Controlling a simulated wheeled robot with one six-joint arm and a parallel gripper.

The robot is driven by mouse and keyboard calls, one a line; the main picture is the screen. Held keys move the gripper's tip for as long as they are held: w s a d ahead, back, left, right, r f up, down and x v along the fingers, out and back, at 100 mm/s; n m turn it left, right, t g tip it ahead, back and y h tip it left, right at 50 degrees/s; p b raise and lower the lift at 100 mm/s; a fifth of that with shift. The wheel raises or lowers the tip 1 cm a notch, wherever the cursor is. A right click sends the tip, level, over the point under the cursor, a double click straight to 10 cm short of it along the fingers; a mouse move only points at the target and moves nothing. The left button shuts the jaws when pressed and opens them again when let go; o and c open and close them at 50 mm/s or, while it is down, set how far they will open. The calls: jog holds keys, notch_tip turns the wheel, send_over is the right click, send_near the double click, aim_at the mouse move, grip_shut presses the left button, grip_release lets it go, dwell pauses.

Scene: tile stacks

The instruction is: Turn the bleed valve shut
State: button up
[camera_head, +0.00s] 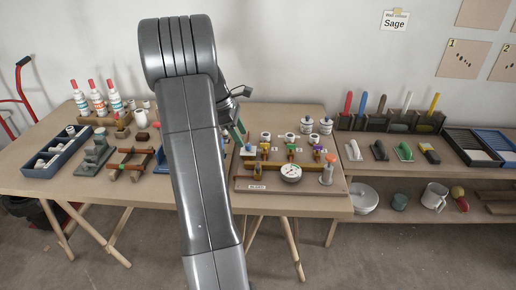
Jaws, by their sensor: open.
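A valve board (215,186) lies on the right part of the table, partly hidden by my arm. On it are a round white gauge (291,173), several small valves with coloured parts, among them a yellow one (265,148), a green one (291,149) and a purple one (317,149), and a grey cylinder with an orange top (327,174). The labels are too small to read, so I cannot tell which is the bleed valve or how it is turned. My gripper (243,92) shows only in part beside my arm, above the table and apart from the valves; it appears open and empty.
White bottles with red caps (98,98), a blue tray (57,150) and wooden clamps (128,165) stand on the table's left. White pots (306,125) stand behind the board. A shelf bench (366,172) with trowels stands at the right. My arm hides the table's middle.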

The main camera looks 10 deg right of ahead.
aim_at(258, 168)
jog(key=x, duration=1.3)
jog(key=shift+d+f+p, duration=0.2)
jog(key=shift+f+p, duration=0.05)
jog(key=shift+p, duration=0.1)
jog(key=c, duration=1)
